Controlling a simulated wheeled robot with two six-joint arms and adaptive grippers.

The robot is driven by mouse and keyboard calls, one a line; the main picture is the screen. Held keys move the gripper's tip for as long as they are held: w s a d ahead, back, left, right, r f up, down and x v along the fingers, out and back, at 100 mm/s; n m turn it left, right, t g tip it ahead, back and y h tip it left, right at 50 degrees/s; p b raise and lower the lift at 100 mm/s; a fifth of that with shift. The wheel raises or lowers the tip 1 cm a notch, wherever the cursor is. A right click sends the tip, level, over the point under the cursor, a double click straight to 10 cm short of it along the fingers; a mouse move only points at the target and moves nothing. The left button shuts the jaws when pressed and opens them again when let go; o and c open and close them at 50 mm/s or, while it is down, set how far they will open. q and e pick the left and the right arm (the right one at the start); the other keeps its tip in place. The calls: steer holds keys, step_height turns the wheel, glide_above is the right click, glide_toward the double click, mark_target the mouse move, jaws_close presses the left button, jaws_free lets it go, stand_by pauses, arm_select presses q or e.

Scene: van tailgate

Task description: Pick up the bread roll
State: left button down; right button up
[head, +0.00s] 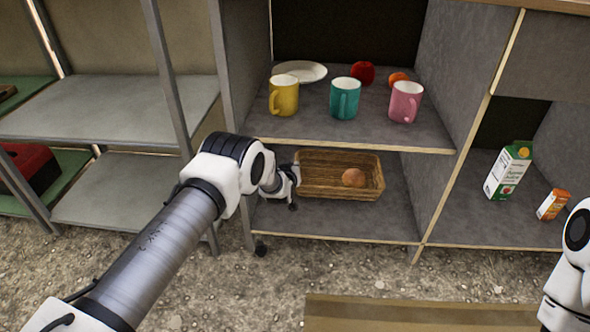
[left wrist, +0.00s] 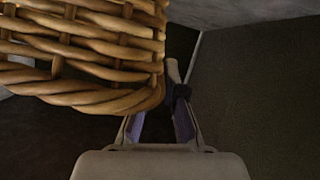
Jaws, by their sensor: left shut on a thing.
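The bread roll (head: 354,177) is round and brown and lies inside a wicker basket (head: 318,188), toward its right end, on the lower shelf. My left gripper (head: 292,186) is at the left end of the basket, away from the roll. It is shut on the basket at its near corner. In the left wrist view the basket's woven wall (left wrist: 85,55) fills the upper left, close to the fingers (left wrist: 158,120); the exact contact is hidden. The roll is not in that view. My right gripper is out of view.
The upper shelf (head: 320,125) above the basket holds a yellow mug (head: 284,97), a teal mug (head: 345,98), a pink mug (head: 405,102), a plate (head: 300,72) and fruit. A carton (head: 508,170) and small box (head: 552,205) stand right of the divider. The lower shelf is bare right of the basket.

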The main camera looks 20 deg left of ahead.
arm_select(q)
steer(key=shift+r+p, duration=0.3)
steer(key=shift+r, duration=0.3)
steer(key=s+d+r+p, duration=0.1)
steer(key=s+d+p, duration=0.6)
steer(key=s+d, duration=0.3)
steer(key=shift+s+d+p, duration=0.35)
steer(key=shift+s, duration=0.65)
steer(key=shift+r, duration=0.15)
